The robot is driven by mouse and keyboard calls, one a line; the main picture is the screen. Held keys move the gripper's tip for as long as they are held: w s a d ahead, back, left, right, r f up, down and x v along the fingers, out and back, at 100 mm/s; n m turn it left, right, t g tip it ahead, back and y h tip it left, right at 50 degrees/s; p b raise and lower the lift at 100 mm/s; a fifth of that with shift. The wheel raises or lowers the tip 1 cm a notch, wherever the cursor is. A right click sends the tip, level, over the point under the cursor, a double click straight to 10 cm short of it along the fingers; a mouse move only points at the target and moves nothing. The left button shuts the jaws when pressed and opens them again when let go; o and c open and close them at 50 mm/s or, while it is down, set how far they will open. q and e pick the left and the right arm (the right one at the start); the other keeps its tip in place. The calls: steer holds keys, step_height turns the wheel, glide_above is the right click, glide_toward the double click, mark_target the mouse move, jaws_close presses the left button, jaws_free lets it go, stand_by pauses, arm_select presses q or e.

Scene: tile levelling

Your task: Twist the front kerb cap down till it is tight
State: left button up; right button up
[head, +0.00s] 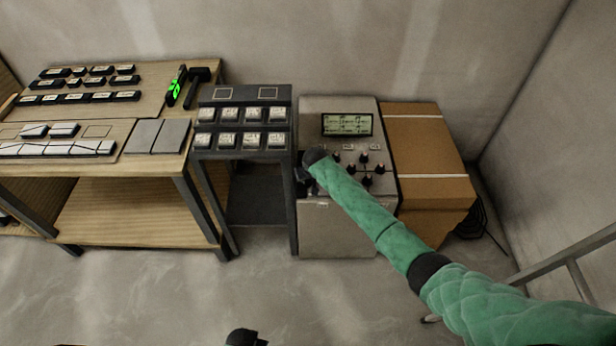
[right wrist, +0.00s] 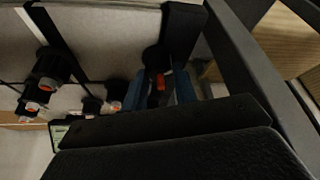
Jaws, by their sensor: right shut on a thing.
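My right gripper (head: 306,176) is at the left side of the grey console (head: 335,235), at the end of the green-sleeved arm. In the right wrist view its blue-sided fingers (right wrist: 168,85) are shut on a dark cap (right wrist: 153,60) with an orange mark; I take it as the front kerb cap. The hand hides this cap in the head view. How far down it is seated cannot be told. Several other black caps (head: 367,180) stand on the console top to the right. A dark shape (head: 245,338) at the bottom edge may be part of my left gripper; its jaws are not visible.
A lit display (head: 346,124) is at the console's back. A dark rack (head: 243,95) with labelled blocks stands close on the left, beside a wooden bench (head: 125,215). A cardboard box (head: 425,150) stands on the right. The floor in front is clear.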

stand_by(0.3)
steer(key=o, duration=1)
steer(key=shift+r, duration=0.1)
